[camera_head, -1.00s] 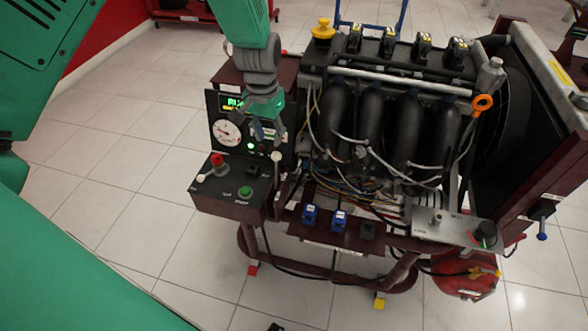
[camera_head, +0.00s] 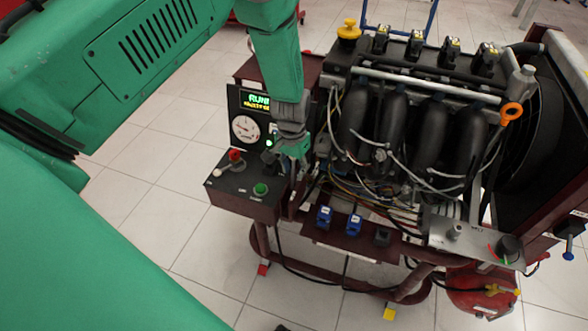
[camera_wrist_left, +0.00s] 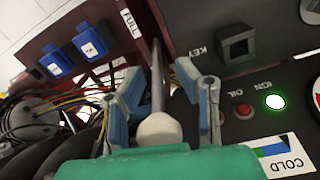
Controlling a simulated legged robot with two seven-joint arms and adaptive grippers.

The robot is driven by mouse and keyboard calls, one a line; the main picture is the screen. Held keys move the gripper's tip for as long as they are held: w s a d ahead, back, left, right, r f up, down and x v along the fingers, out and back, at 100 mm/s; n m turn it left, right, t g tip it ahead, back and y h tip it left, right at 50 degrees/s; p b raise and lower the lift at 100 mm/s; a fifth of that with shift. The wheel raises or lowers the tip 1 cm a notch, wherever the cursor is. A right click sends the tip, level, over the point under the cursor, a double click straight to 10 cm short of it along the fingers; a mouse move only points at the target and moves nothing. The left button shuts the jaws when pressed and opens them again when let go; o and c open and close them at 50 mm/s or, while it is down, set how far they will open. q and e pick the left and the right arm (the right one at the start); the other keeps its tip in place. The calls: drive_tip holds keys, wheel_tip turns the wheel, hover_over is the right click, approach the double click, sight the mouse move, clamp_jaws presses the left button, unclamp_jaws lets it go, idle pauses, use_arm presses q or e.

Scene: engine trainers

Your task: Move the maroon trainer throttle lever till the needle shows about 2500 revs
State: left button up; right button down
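The maroon trainer (camera_head: 245,207) carries a dark panel with a round white gauge (camera_head: 245,129); its needle is too small to read. Above it a lit display (camera_head: 257,101) reads RUN. The throttle lever (camera_wrist_left: 157,75) has a metal rod and a pale knob (camera_wrist_left: 158,128), beside a FULL label. My left gripper (camera_wrist_left: 165,103) is open, with one blue-padded finger on each side of the lever; a gap shows at the right finger. In the head view my left gripper (camera_head: 293,150) hides the lever's knob. My right gripper is out of view.
A control box holds a red knob (camera_head: 235,155) and a green button (camera_head: 260,189) left of the gripper. The engine (camera_head: 410,115) with loose wires stands close on the right. A lit green IGN lamp (camera_wrist_left: 275,101) and a key switch (camera_wrist_left: 237,46) are near the fingers.

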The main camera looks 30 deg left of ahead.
sight(292, 183)
use_arm(q)
drive_tip(key=shift+d, duration=0.2)
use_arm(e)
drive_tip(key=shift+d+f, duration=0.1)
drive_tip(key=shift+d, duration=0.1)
use_arm(q)
drive_tip(key=shift+a, duration=0.1)
clamp_jaws()
drive_tip(key=shift+a, duration=0.15)
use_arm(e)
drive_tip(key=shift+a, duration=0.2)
